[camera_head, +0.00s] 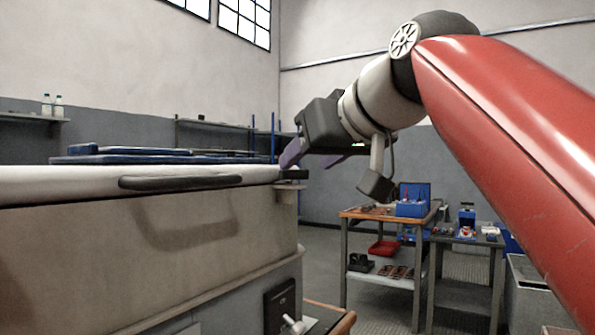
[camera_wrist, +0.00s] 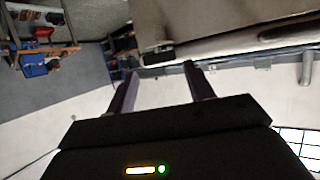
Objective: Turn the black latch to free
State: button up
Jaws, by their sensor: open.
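The black latch (camera_head: 293,174) is a small dark block at the right end of the pale lid edge in the head view. It also shows in the wrist view (camera_wrist: 157,55), just beyond the fingertips and lined up with the gap between them. My gripper (camera_wrist: 160,69) is open and empty, with its two purple-grey fingers apart. In the head view my gripper (camera_head: 312,160) is close above the latch, and one finger nearly meets it; I cannot tell whether they touch.
The pale lid (camera_head: 60,184) has a long black handle (camera_head: 180,182) and covers a large beige cabinet (camera_head: 130,250). Blue-black flat items (camera_head: 125,152) lie on top. Workbenches with a blue toolbox (camera_head: 411,207) stand at the back right. Floor between cabinet and benches looks clear.

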aim_at(298, 171)
jog(key=shift+x, duration=1.55)
jog(key=shift+c, duration=0.4)
jog(key=c, duration=0.6)
jog(key=shift+w+d+n+g+y+p, duration=0.1)
jog(key=shift+d+n+g+y+p, duration=0.05)
jog(key=shift+n+g+y+p, duration=0.5)
jog(key=shift+w+d+n+g+y+p, duration=0.15)
jog(key=shift+n+g+y+p, duration=0.35)
jog(key=shift+n+y+p, duration=0.3)
jog(key=shift+w+d+n+g+y+p, duration=0.1)
jog(key=shift+d+n+g+y+p, duration=0.05)
jog(key=shift+n+g+y+p, duration=0.6)
jog(key=shift+b, duration=0.3)
jog(key=o, duration=0.7)
